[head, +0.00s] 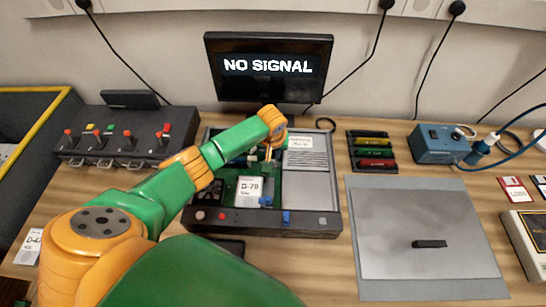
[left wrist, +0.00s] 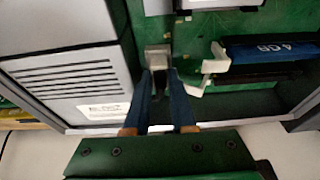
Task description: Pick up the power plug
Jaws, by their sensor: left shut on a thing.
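My left gripper (head: 268,156) reaches down into the open grey case (head: 333,197) in the middle of the bench. In the left wrist view its two blue fingers (left wrist: 166,90) are closed on a small dark piece, which I take for the power plug (left wrist: 162,82). The fingers hide most of it. A light grey block (left wrist: 157,56) sits just beyond the fingertips, touching or close to the plug; I cannot tell which. In the head view the arm and fingers hide the plug. My right gripper is not in view.
A green circuit board (left wrist: 225,22) lies inside the case, with a blue 4 GB module (left wrist: 270,52) beside the fingers. A NO SIGNAL monitor (head: 268,88) stands behind. A control box (head: 118,137) is left; a memory rack (head: 371,151) and grey mat (head: 400,225) are right.

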